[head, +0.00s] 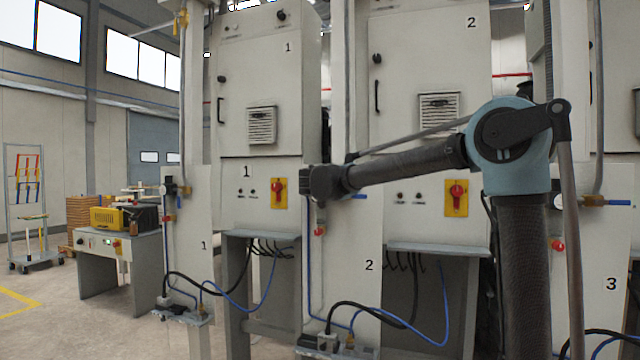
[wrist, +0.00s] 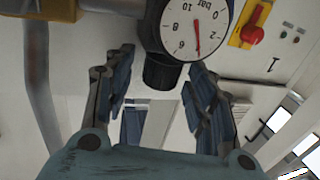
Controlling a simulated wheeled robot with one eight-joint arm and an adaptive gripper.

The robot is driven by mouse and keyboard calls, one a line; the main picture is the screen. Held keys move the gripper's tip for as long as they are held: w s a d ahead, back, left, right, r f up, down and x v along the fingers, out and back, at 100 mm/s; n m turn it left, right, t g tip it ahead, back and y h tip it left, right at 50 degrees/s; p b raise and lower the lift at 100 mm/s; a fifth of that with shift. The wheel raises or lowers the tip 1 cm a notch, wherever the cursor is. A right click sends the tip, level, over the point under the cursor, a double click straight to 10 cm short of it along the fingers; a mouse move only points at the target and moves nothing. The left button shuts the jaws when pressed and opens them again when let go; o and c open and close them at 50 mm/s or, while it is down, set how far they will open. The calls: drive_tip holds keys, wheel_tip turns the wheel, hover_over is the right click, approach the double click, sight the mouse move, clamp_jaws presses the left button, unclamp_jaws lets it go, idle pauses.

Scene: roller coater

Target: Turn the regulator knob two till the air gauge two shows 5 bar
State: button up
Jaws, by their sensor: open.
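My gripper (head: 322,184) is at the top of the panel marked 2 (head: 369,285) in the head view and hides the gauge and knob there. In the wrist view my gripper (wrist: 165,66) is open, its two fingers pointing up the picture. The black regulator knob (wrist: 162,73) is between the fingertips, with a gap to the left finger and the right finger closer; I cannot tell if it touches. The round white air gauge (wrist: 190,25) is just above the knob, upside down and cut by the top edge. Its red needle points near 4 bar.
A yellow plate with a red switch (wrist: 252,34) is at the wrist view's upper right. A grey post (wrist: 37,85) runs down its left side. Cabinet 2 (head: 425,80) stands behind my arm. Black and blue hoses (head: 385,315) hang low by panel 2.

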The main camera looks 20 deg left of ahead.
drive_tip(key=c, duration=1.1)
drive_tip(key=shift+o, duration=0.2)
drive_tip(key=shift+w+a, duration=0.1)
drive_tip(key=shift+h, duration=0.3)
drive_tip(key=shift+a+m+h, duration=0.1)
drive_tip(key=shift+m+h, duration=0.5)
drive_tip(key=shift+h, duration=0.1)
drive_tip(key=m+h, duration=0.1)
drive_tip(key=h, duration=0.1)
drive_tip(key=shift+a+m+h, duration=0.15)
drive_tip(key=shift+m+h, duration=0.25)
drive_tip(key=shift+a+m+g+h, duration=0.1)
drive_tip(key=shift+m+g+h, duration=0.25)
drive_tip(key=shift+m+h, duration=0.85)
drive_tip(key=shift+a+m+g+h, duration=0.1)
drive_tip(key=shift+m+g+h, duration=0.45)
drive_tip(key=shift+h, duration=1.15)
drive_tip(key=shift+m, duration=0.25)
